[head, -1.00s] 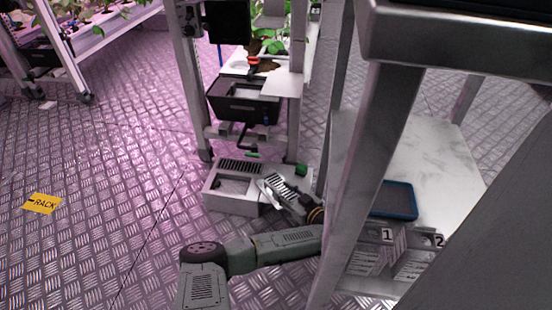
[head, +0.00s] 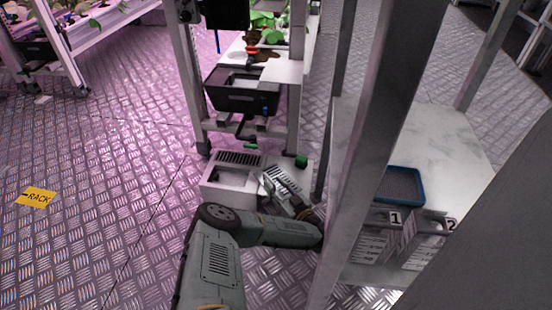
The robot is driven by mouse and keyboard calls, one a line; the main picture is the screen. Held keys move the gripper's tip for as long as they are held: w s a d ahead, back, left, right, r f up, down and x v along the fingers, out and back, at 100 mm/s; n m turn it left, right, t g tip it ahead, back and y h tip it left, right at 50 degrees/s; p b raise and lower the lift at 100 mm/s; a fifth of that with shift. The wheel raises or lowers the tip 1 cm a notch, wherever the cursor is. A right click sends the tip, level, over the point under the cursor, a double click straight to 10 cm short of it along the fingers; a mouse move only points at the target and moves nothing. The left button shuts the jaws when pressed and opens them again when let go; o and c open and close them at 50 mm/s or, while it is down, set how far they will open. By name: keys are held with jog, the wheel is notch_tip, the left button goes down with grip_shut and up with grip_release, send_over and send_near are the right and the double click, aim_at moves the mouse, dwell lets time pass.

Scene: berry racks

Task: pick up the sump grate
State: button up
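A low pale sump box (head: 226,192) stands on the floor at the foot of the plant rack in the head view. A grate with dark slots (head: 239,158) lies across the far part of its top, and a square opening shows in front of it.
A metal table (head: 445,150) on the right holds a blue-rimmed tray (head: 403,185) and numbered holders (head: 395,219). Its upright stands close beside my arm. A black bin (head: 242,97) sits on the rack above the box. A green object (head: 301,161) is by the box. The left floor is open.

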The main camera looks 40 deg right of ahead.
jog(key=shift+w, duration=0.9)
grip_shut()
